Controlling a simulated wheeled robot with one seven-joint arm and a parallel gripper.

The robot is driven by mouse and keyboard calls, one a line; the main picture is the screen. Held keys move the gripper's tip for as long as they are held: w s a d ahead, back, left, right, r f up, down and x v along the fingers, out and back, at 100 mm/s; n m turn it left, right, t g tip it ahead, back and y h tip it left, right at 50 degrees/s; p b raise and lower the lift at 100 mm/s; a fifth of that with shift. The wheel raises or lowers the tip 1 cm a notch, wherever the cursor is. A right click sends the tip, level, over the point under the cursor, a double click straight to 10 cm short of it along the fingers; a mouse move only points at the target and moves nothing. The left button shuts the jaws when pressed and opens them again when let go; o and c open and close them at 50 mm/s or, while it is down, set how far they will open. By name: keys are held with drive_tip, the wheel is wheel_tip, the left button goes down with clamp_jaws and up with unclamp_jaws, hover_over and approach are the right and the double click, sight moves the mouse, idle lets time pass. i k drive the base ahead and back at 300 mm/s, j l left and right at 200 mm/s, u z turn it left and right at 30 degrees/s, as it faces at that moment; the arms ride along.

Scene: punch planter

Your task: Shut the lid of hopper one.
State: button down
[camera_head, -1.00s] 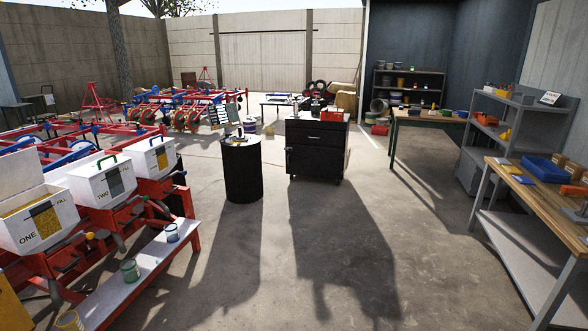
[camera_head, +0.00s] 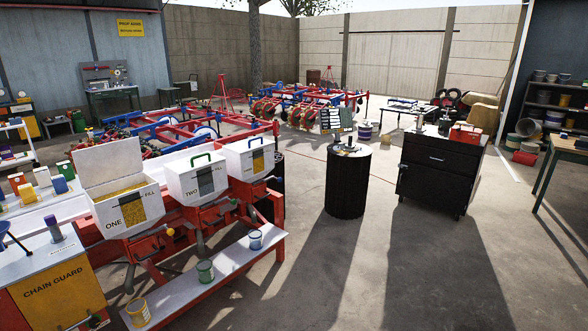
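Hopper one (camera_head: 128,212) is a white box marked "ONE" and "FILL" at the left of the row of hoppers on the red planter. Its white lid (camera_head: 110,164) stands open, tilted up at the back. Yellow grain (camera_head: 121,190) shows inside. My gripper is not in view.
A white plank (camera_head: 222,270) with several cans runs in front of the hoppers. A yellow chain guard (camera_head: 60,292) is at lower left. A black drum (camera_head: 348,182) and a black cabinet (camera_head: 438,172) stand to the right. The concrete floor between is clear.

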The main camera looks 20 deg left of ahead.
sight(101, 164)
drive_tip(key=i+j+u, duration=0.15)
drive_tip(key=u, duration=0.25)
drive_tip(key=i+u, duration=0.25)
drive_tip(key=u, duration=0.15)
drive_tip(key=i+u, duration=0.25)
drive_tip(key=u, duration=0.15)
drive_tip(key=i+u, duration=0.2)
drive_tip(key=u, duration=0.2)
drive_tip(key=i+u, duration=0.4)
drive_tip(key=i, duration=1.15)
drive_tip(key=i+u, duration=0.15)
drive_tip(key=i, duration=0.95)
